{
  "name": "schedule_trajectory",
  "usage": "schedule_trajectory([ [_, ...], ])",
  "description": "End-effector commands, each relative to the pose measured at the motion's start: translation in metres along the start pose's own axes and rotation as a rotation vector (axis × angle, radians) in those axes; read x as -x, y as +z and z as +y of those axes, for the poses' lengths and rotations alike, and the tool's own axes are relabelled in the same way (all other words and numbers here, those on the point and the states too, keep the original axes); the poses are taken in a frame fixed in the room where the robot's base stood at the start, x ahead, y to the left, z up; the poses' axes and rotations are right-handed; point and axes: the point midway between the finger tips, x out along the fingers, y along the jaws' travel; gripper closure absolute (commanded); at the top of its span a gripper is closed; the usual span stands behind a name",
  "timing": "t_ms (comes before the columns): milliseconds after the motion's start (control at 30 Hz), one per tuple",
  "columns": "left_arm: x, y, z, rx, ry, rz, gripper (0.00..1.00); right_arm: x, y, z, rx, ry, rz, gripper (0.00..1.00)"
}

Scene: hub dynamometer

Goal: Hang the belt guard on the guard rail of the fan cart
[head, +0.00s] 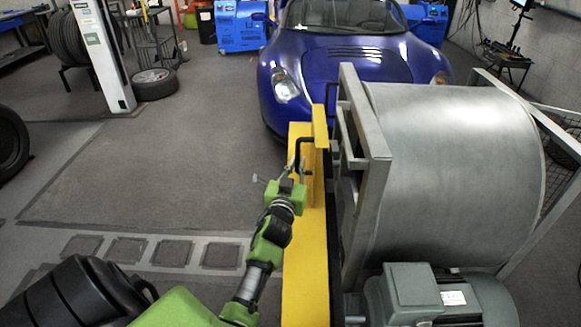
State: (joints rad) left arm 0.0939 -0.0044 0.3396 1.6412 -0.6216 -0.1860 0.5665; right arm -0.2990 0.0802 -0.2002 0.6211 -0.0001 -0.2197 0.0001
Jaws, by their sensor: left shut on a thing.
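The yellow belt guard (305,265) is a long upright piece in the middle of the head view, with a raised yellow flange (320,125) and a black handle (301,141). My left gripper (296,166) is shut on the belt guard at the handle. The fan cart (371,135) stands just right of the guard, with a grey frame, a big silver drum and a motor. A thin dark bar (328,98) shows beside the flange; I cannot tell whether it is the guard rail or whether the guard touches it. My right gripper is not in view.
A blue car (340,65) stands behind the cart. A white post (103,55) and tyres (155,83) are at the left. A blue cabinet (240,27) is at the back. The grey floor left of the guard is free.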

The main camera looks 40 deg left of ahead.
Motion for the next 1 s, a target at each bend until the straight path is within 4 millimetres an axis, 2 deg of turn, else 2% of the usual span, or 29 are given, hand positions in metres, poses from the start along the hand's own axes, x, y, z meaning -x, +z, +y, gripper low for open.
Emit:
schedule_trajectory([
  [33,-0.002,-0.006,0.005,0.003,0.003,0.014,1.00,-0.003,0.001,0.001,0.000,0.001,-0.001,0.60],
  [1000,-0.014,-0.006,0.069,0.003,0.003,0.014,1.00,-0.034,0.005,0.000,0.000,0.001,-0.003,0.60],
])
